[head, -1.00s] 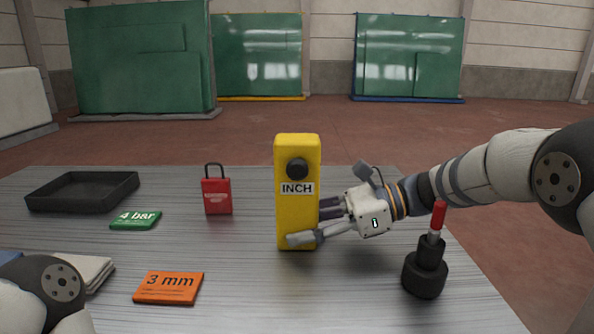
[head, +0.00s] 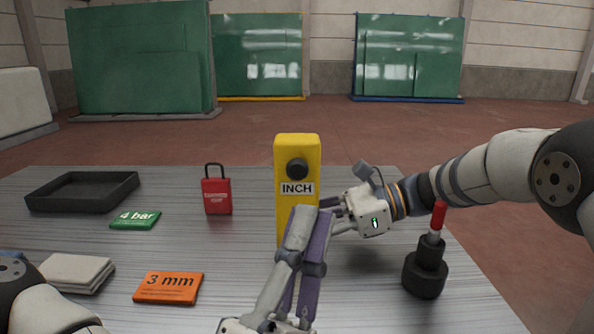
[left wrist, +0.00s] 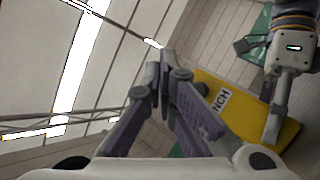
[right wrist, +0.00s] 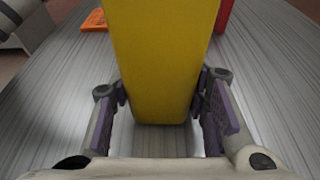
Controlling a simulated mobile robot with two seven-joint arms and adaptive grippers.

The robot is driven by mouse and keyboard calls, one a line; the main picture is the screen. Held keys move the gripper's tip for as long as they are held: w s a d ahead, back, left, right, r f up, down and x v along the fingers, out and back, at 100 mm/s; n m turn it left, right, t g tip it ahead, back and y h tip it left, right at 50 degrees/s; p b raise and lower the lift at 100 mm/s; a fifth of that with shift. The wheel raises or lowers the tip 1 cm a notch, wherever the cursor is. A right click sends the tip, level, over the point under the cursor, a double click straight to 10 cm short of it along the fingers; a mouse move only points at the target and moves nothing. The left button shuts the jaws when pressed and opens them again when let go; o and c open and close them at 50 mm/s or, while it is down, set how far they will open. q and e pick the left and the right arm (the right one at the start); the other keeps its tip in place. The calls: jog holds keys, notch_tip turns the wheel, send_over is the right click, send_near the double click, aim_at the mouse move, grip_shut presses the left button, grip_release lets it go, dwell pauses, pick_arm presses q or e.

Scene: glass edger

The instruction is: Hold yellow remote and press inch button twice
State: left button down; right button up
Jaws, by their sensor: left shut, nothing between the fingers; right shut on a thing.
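The yellow remote (head: 297,160) stands upright on the table, with a black round button (head: 297,168) above an INCH label. My right gripper (head: 330,215) is shut on the remote's lower part from the right; the right wrist view shows the yellow body (right wrist: 165,60) between its fingers. My left gripper (head: 312,212) is shut and empty, in front of the remote's lower half in the head view, its tips below the label and button.
A red padlock (head: 217,195), green 4 bar card (head: 135,218), orange 3 mm card (head: 168,288), folded cloth (head: 75,272) and black tray (head: 50,196) lie to the left. A black tool with a red tip (head: 426,270) stands at the right.

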aim_at(297, 170)
pick_arm(q)
jog(key=shift+w, duration=0.1)
jog(key=shift+w, duration=4.35)
jog(key=shift+w, duration=0.1)
jog(key=shift+w, duration=0.15)
